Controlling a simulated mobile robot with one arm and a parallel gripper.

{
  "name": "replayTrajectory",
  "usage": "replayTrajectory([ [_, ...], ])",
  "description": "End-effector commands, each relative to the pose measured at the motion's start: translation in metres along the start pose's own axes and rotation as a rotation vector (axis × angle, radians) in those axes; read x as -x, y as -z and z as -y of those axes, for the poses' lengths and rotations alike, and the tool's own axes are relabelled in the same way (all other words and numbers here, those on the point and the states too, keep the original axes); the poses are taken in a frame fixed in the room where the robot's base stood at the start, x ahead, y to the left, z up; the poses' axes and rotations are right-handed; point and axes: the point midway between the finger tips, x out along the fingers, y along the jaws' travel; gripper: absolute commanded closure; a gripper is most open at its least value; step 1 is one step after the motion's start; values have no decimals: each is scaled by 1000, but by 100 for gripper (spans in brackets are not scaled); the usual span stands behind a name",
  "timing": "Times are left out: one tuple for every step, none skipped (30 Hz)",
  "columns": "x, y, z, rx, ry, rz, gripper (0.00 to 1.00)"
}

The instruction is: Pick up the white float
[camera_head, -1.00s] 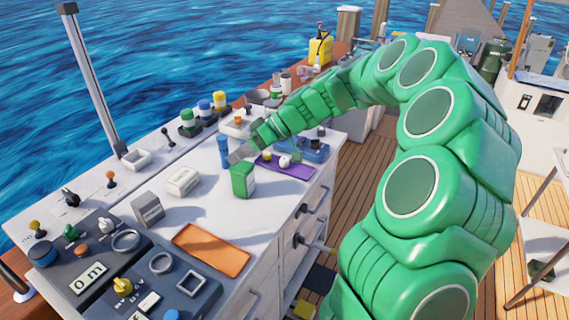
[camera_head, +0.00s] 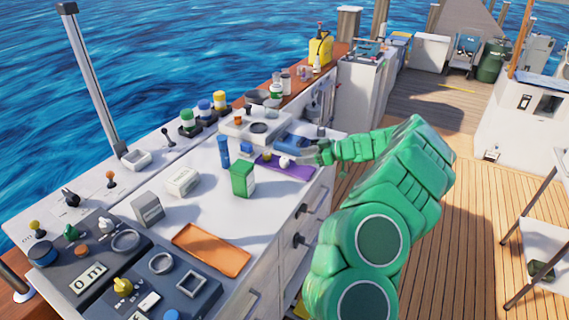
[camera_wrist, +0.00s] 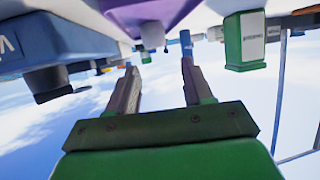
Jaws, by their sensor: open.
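The white float (camera_head: 285,161) is a small pale piece on the purple tray (camera_head: 295,171) near the counter's front edge. My gripper (camera_head: 303,153) is open and just right of the float, low over the tray, coming in from the right. The wrist view is upside down. There, a small white piece, which looks like the float (camera_wrist: 152,35), hangs from the purple tray (camera_wrist: 130,8) beyond my two spread fingers (camera_wrist: 158,66), roughly in line with the gap between them. The fingers hold nothing.
A green box (camera_head: 242,180) and a blue cylinder (camera_head: 224,151) stand left of the tray. A blue box (camera_head: 290,142) is behind it, close to my gripper. Raised panels and an orange tray (camera_head: 211,250) occupy more of the counter. Drawer handles stick out in front.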

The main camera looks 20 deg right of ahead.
Motion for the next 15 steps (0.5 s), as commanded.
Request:
replayTrajectory([
  [2, -5, -3, 3, -8, 1, 49],
  [2, -7, -5, 6, -12, 2, 49],
  [2, -9, -6, 10, -15, 2, 49],
  [1, -10, -6, 11, -16, 3, 49],
  [0, -10, -6, 11, -16, 3, 49],
  [-4, -11, -6, 11, -16, 3, 49],
  [-6, -11, -6, 11, -16, 3, 49],
  [-9, -10, -6, 10, -16, 2, 49],
  [-13, -11, -6, 10, -16, 3, 49],
  [-16, -11, -7, 10, -16, 3, 49],
  [-19, -11, -7, 10, -16, 4, 49],
  [-22, -11, -7, 10, -16, 4, 49],
  [-24, -11, -7, 10, -17, 4, 49],
  [-26, -11, -7, 10, -17, 4, 49],
  [-30, -12, -7, 10, -17, 5, 49],
])
